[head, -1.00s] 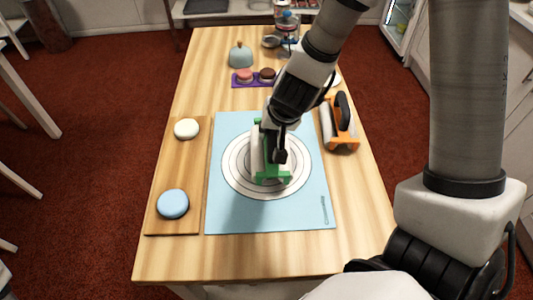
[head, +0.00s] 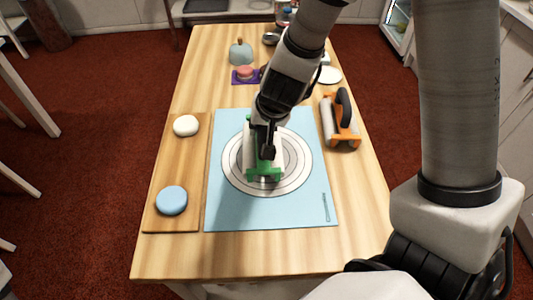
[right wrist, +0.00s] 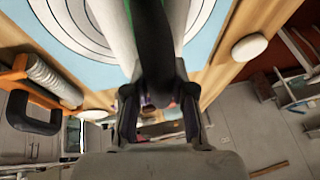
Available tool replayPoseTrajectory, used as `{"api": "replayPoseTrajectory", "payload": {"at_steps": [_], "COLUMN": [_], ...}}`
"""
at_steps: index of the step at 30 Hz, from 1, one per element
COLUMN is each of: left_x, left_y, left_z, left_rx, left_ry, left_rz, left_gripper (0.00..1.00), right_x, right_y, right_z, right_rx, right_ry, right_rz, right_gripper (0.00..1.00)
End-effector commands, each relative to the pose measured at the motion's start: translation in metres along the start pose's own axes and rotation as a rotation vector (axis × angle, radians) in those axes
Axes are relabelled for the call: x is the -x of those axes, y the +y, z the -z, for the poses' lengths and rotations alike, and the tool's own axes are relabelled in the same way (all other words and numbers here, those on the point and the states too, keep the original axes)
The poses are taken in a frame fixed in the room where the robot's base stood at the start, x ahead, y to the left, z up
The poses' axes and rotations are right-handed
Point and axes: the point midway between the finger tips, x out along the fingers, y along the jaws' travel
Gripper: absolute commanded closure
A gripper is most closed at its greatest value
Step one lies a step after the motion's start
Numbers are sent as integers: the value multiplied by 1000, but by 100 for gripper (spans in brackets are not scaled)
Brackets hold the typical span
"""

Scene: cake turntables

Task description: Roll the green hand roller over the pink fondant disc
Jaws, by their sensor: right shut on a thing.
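The green hand roller (head: 264,174) has a green frame and a pale roller. Whether the roller touches the mat cannot be told. No pink disc shows on the mat. A pink round piece (head: 245,71) lies on a purple tray (head: 237,79) at the back. My left gripper is not in view.
A wooden board (head: 178,160) at the left bears a white disc (head: 186,125) and a blue disc (head: 171,200). An orange roller tool (head: 346,140) lies right of the mat. A blue-grey domed object (head: 240,54) stands at the back. The table's front strip is clear.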

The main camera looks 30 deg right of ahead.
Motion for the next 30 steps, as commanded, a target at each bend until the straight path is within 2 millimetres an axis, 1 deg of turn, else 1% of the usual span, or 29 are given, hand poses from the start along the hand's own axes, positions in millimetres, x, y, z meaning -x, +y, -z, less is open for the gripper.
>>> {"api": "replayPoseTrajectory", "payload": {"at_steps": [1,5,11,18,24,30], "left_x": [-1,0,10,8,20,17], "left_y": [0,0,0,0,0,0], "left_z": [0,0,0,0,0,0], "left_rx": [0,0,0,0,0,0], "left_ry": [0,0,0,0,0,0], "left_rz": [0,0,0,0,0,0], "left_gripper": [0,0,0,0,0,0], "right_x": [-2,-2,1,-1,1,-1], "right_y": [2,2,12,14,24,25], "right_z": [-3,-3,-2,-4,-4,-5], "right_rx": [0,0,-2,1,-1,0], "right_ry": [-7,-7,-9,-9,-13,-12], "right_rz": [-3,-3,-3,-4,-4,-4], "right_gripper": [100,100,100,100,100,100]}}
